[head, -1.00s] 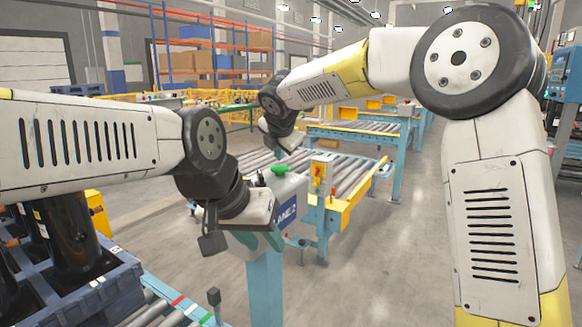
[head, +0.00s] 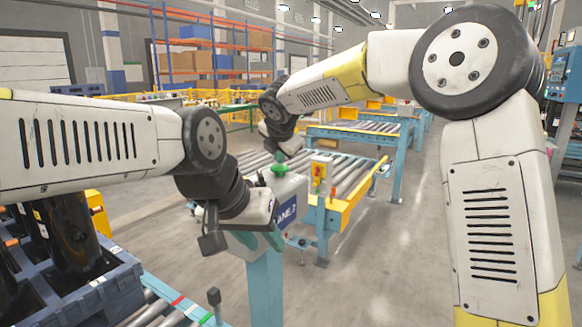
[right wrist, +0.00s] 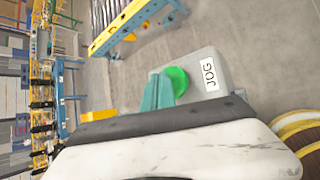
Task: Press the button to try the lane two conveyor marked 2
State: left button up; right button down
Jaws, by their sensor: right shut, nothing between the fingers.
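The green button (head: 280,169) sits on top of a grey control box (head: 291,188) on a blue post, with a blue sign reading "LANE 2", partly hidden, on its side. In the right wrist view the green button (right wrist: 179,80) is a round cap beside a "JOG" label (right wrist: 209,74). My right gripper (head: 280,156) points down just above the button. Its shut teal fingers (right wrist: 158,91) appear close beside the cap in the wrist view; I cannot tell if they touch. My left gripper (head: 264,240) is lower, in front of the box; its finger opening is unclear.
A roller conveyor (head: 345,178) with a yellow edge stands behind the box, carrying a small yellow box with a red switch (head: 319,171). A blue pallet (head: 95,290) with black cylinders is at lower left. The floor to the right is clear.

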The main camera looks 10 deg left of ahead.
aim_at(280, 167)
jog(key=shift+f, duration=0.55)
dwell(0.5)
jog(key=shift+r, duration=1)
jog(key=shift+r, duration=0.1)
jog(key=shift+r, duration=2.45)
